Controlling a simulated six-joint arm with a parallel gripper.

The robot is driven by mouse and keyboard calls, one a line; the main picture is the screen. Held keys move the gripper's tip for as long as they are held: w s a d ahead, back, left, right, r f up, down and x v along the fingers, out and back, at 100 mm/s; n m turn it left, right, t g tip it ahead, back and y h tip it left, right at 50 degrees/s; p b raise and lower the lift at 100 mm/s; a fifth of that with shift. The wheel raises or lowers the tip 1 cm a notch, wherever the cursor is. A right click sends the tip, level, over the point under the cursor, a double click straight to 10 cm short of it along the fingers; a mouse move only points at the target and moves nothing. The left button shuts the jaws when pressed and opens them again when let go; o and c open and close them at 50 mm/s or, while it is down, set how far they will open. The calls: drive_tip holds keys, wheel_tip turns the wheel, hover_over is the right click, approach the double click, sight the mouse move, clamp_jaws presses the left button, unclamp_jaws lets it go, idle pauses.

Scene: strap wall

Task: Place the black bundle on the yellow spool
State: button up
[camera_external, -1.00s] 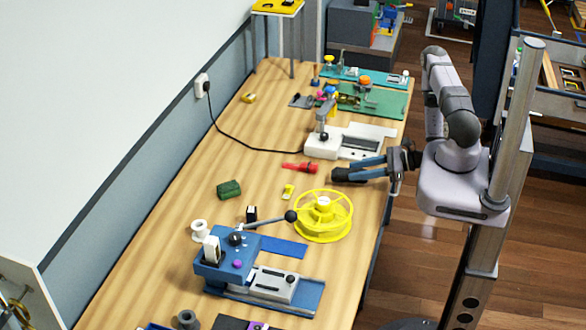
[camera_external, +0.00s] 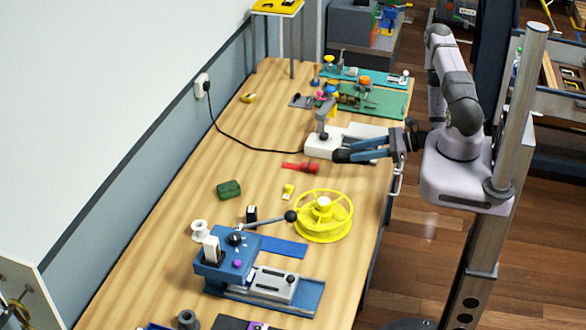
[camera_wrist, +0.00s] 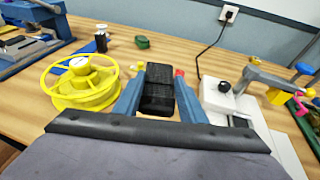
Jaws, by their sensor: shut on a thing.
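The black bundle (camera_wrist: 159,88) sits between the two blue fingers of my gripper (camera_wrist: 160,95) in the wrist view. My gripper is shut on it. In the external view my gripper (camera_external: 345,150) is raised above the right side of the table, over the front of the white device; the bundle cannot be told apart from the dark fingertips there. The yellow spool (camera_external: 323,218) lies flat on the table, apart from my gripper and nearer the camera. It also shows at the left of the wrist view (camera_wrist: 80,82), with its white hub on top and nothing resting on it.
The white device (camera_external: 322,147) stands beside my gripper. A red object (camera_external: 303,167), a small yellow item (camera_external: 288,192) and a green block (camera_external: 229,189) lie on the table. A blue machine (camera_external: 240,255) extends its lever toward the spool.

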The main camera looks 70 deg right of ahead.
drive_tip(key=shift+w+a+r+n+y, duration=0.3)
drive_tip(key=shift+w+n+y, duration=0.1)
drive_tip(key=shift+y, duration=0.1)
drive_tip(key=w+a+r+n+g+y+b, duration=0.25)
drive_tip(key=a+r+n+g+y, duration=0.2)
drive_tip(key=a, duration=0.45)
drive_tip(key=w+a+r+n+g+y+b, duration=0.2)
drive_tip(key=a+r+n+g+y+b, duration=0.15)
drive_tip(key=a+n+y, duration=0.35)
drive_tip(key=shift+m+g+h, duration=0.3)
drive_tip(key=shift+m+h, duration=0.25)
drive_tip(key=shift+h, duration=0.4)
drive_tip(key=shift+w+a+f+p, duration=0.15)
drive_tip(key=shift+f+p, duration=0.3)
drive_tip(key=shift+f, duration=1.15)
drive_tip(key=shift+s+a+f+p, duration=0.15)
drive_tip(key=shift+f+p, duration=0.3)
drive_tip(key=shift+f, duration=1.15)
drive_tip(key=shift+w+a+f+p, duration=0.2)
drive_tip(key=shift+f+p, duration=0.25)
drive_tip(key=shift+f, duration=1.15)
drive_tip(key=shift+f, duration=0.2)
drive_tip(key=o, duration=1.1)
drive_tip(key=shift+r, duration=0.15)
